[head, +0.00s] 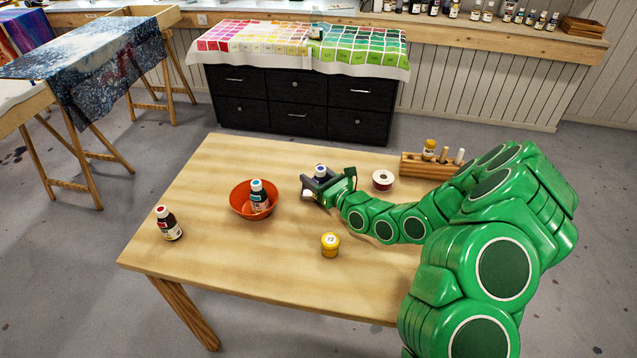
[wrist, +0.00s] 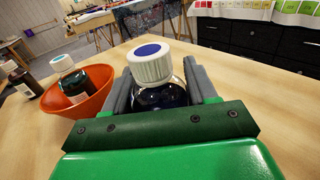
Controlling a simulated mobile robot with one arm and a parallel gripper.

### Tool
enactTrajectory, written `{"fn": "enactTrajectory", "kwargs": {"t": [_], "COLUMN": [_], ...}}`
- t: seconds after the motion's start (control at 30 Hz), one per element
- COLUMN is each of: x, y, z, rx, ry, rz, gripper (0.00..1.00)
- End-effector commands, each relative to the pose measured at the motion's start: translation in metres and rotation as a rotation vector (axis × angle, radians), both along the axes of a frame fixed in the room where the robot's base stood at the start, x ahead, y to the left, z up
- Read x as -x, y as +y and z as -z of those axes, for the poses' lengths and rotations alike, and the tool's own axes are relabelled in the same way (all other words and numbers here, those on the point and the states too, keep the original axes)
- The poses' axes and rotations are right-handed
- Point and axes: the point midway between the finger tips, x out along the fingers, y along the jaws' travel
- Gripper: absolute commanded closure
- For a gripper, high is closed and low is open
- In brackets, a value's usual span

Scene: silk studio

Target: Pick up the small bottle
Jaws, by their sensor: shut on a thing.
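A small bottle (wrist: 160,92) with dark contents and a white cap with a blue top stands between the grey fingers of my gripper (wrist: 163,90) in the wrist view. My gripper is shut on it. In the head view, my gripper (head: 320,183) is low over the table, and the bottle's cap (head: 321,169) shows between the fingers. The bottle looks upright. Its lower part is hidden by the gripper, so I cannot tell whether it touches the table.
On the wooden table (head: 225,165), an orange bowl (head: 240,205) holding a teal-capped bottle (head: 257,196) stands left of my gripper.

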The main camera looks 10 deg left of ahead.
Motion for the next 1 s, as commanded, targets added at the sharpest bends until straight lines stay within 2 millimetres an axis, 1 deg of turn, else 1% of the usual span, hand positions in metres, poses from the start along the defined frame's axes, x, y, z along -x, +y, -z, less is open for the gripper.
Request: {"fn": "enactTrajectory", "kwargs": {"t": [0.17,0.27,0.7,0.9,1.0], "x": [0.0,-0.001,0.0,0.0,0.0], "y": [0.0,0.0,0.0,0.0,0.0], "z": [-0.007,-0.017,-0.072,-0.09,-0.096], "rx": [-0.002,-0.004,-0.003,0.0,-0.001], "ry": [-0.003,-0.004,-0.003,-0.003,-0.002], "rz": [0.001,0.002,0.0,0.0,0.0], "gripper": [0.82,0.82,0.82,0.82,0.82]}}
